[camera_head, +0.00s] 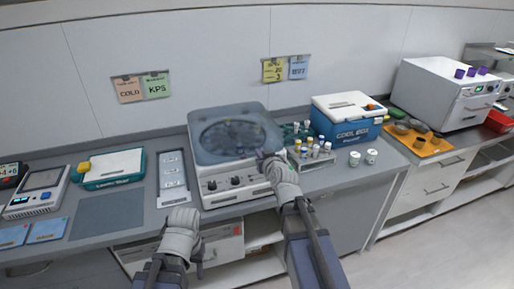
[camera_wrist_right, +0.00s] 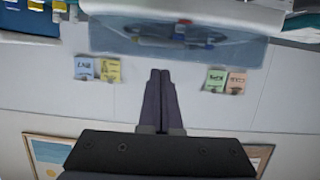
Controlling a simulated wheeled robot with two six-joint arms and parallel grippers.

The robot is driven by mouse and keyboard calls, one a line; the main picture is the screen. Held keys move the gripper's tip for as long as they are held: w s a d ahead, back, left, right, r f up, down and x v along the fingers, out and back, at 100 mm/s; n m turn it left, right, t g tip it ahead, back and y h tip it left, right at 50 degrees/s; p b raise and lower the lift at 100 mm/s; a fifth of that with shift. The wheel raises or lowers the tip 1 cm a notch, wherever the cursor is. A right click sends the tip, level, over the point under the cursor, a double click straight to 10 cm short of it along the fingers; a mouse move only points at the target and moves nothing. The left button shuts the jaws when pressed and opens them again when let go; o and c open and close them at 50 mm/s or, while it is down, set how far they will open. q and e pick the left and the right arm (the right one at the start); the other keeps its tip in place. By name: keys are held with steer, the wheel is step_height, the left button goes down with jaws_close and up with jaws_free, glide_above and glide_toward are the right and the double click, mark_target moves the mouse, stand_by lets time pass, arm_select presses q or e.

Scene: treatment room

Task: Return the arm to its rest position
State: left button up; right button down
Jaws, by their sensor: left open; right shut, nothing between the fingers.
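My right arm reaches up over the counter in the head view. The lid also shows there, at the top (camera_wrist_right: 120,45). My left gripper (camera_head: 197,262) is open and empty, low in front of the counter edge, left of the centrifuge.
A small vial rack (camera_head: 313,161), two white jars (camera_head: 363,157) and a blue cool box (camera_head: 346,118) stand right of the centrifuge. A grey tray (camera_head: 173,178) and a dark mat (camera_head: 107,216) lie left of it. The floor at lower right is clear.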

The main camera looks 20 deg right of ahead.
steer(key=s, duration=0.4)
steer(key=shift+s+f, duration=0.15)
steer(key=shift+f, duration=0.1)
steer(key=s+a+f+n+g+y, duration=0.1)
steer(key=s+a+f+n+g, duration=0.1)
steer(key=s+a+f+g, duration=0.4)
steer(key=s+a+f+n+g+y, duration=0.15)
steer(key=a+f, duration=0.25)
steer(key=a, duration=0.4)
steer(key=s+a+f+g+h, duration=0.1)
steer(key=s+f+g+h, duration=0.1)
steer(key=s, duration=0.6)
steer(key=s+a+f+g+h, duration=0.1)
steer(key=s+f+g+h, duration=0.1)
steer(key=s+g, duration=0.3)
steer(key=s+f, duration=0.1)
steer(key=s, duration=0.2)
steer(key=shift+a, duration=0.4)
